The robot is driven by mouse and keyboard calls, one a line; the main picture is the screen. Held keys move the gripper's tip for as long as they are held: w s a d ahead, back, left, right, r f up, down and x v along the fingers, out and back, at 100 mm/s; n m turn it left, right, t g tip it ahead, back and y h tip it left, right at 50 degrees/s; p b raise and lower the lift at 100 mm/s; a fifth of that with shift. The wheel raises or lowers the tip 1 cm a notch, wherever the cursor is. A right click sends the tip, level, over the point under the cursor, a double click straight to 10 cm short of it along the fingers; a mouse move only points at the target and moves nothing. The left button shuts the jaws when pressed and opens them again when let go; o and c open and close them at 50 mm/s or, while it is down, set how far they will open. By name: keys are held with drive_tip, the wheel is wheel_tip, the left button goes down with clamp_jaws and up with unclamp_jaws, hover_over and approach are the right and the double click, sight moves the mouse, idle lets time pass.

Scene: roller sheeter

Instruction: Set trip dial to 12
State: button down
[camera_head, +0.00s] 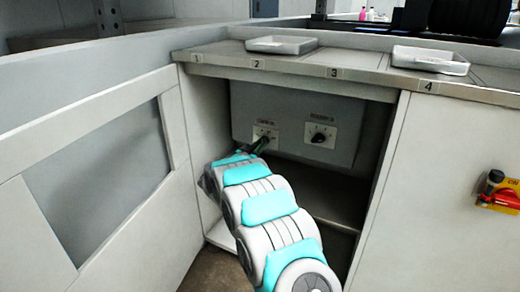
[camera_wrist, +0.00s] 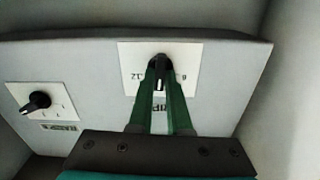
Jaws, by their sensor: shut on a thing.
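The trip dial is a black knob on a white plate, low on the grey control box inside the open cabinet. In the wrist view the trip dial (camera_wrist: 160,72) sits between the fingertips of my gripper (camera_wrist: 160,82). The picture is turned over there, with "12" left of the knob and "6" right of it. In the head view my gripper (camera_head: 260,145) reaches the left plate (camera_head: 265,133).
A second black dial (camera_head: 320,137) sits to the right on the same box; it also shows at the left of the wrist view (camera_wrist: 37,101). Cabinet walls flank the box closely. An open door (camera_head: 100,190) stands left. Trays (camera_head: 282,45) lie on the counter above.

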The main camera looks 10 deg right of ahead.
drive_tip(key=shift+s+d+m+b, duration=0.1)
drive_tip(key=shift+m+b, duration=5.05)
drive_tip(key=shift+m, duration=1.05)
drive_tip(key=c, duration=0.9)
unclamp_jaws()
drive_tip(key=shift+o, duration=0.2)
drive_tip(key=shift+s, duration=0.1)
drive_tip(key=v, duration=0.7)
drive_tip(key=shift+s, duration=0.2)
